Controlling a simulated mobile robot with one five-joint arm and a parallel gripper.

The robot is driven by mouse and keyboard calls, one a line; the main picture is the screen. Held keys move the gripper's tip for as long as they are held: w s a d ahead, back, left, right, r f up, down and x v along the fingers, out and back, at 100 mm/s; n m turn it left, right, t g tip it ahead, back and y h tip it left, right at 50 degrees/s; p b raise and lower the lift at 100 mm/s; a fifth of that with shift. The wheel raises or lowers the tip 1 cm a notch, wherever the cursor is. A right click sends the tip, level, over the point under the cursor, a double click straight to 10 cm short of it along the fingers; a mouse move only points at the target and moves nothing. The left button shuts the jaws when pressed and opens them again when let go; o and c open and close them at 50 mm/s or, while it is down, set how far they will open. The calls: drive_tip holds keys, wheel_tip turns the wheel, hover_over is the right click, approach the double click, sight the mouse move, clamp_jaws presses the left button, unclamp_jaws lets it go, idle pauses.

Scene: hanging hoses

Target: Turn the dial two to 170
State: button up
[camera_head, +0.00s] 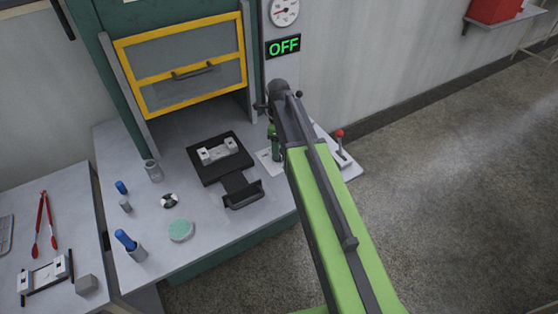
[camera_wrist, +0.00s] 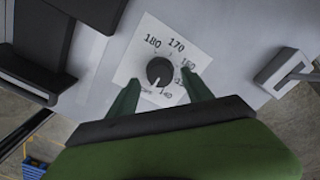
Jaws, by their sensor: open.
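The dial (camera_wrist: 160,71) is a round dark knob on a white plate (camera_wrist: 140,45) in the wrist view. Printed numbers around it include 180, 170, 160 and 140. A small pale mark shows at the knob's lower edge, pointing away from 170 towards the gripper side. My gripper (camera_wrist: 160,80) is open, with one green finger at each side of the knob; I cannot tell whether they touch it. In the head view my gripper (camera_head: 273,142) points down over the white plate (camera_head: 268,162), and the knob is hidden there.
A red-knobbed lever (camera_head: 340,140) stands right of my arm. A black tray (camera_head: 221,157) with a metal fixture lies to the left. Behind is a yellow-framed door (camera_head: 185,65), with a green OFF display (camera_head: 284,46) beside it. Several small items stand at the bench's left.

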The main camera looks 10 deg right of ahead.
wheel_tip(320, 180, down, 2)
drive_tip(key=shift+f+b, duration=0.15)
drive_tip(key=shift+b, duration=0.35)
clamp_jaws()
